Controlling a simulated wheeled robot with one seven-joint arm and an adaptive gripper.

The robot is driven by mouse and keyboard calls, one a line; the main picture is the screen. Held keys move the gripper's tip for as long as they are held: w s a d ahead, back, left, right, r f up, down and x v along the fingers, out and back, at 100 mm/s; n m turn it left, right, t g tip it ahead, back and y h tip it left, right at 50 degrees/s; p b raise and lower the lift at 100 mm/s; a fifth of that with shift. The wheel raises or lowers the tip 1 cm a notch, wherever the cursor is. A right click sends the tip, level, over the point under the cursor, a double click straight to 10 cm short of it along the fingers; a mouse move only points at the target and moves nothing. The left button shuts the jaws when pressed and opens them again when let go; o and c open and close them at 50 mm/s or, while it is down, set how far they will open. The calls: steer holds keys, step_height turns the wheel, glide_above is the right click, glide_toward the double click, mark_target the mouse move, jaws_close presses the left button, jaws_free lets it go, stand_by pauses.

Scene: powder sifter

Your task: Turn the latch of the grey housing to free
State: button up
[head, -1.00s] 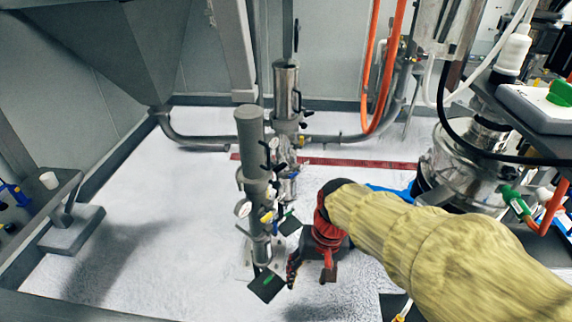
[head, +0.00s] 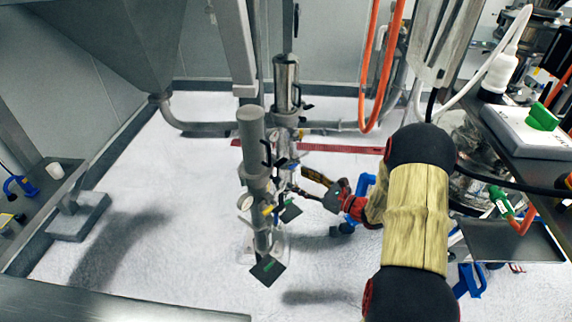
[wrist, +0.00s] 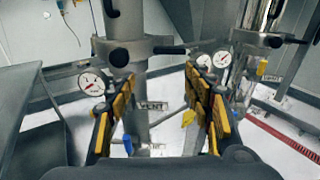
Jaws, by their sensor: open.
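The grey housing (head: 251,128) is an upright capped cylinder on a thinner pipe in the head view. It also shows in the wrist view (wrist: 145,22), with a clamp collar (wrist: 138,48) carrying a dark knob and a black lever (wrist: 171,50) that points right. I take this lever for the latch; its exact setting is unclear. My gripper (head: 312,178) is to the right of the housing. In the wrist view my gripper (wrist: 158,82) is open and empty, its yellow-and-black fingers framing the pipe below the collar. I cannot tell any contact.
A shiny steel housing (head: 286,85) with its own black lever (wrist: 287,39) stands close behind. Pressure gauges (wrist: 92,84) and yellow-handled valves flank the pipes. Dark tags (head: 267,270) hang low. An orange hose (head: 371,75) hangs behind.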

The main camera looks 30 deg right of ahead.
mark_target(283, 163)
steer(key=shift+m+t, duration=0.4)
steer(key=shift+m, duration=0.1)
steer(key=w, duration=0.2)
steer(key=w+a+r, duration=0.1)
steer(key=w, duration=0.5)
steer(key=shift+a+r, duration=0.35)
steer(key=shift+s, duration=0.1)
steer(key=shift+c, duration=0.7)
steer(key=c, duration=0.7)
steer(key=shift+c, duration=0.3)
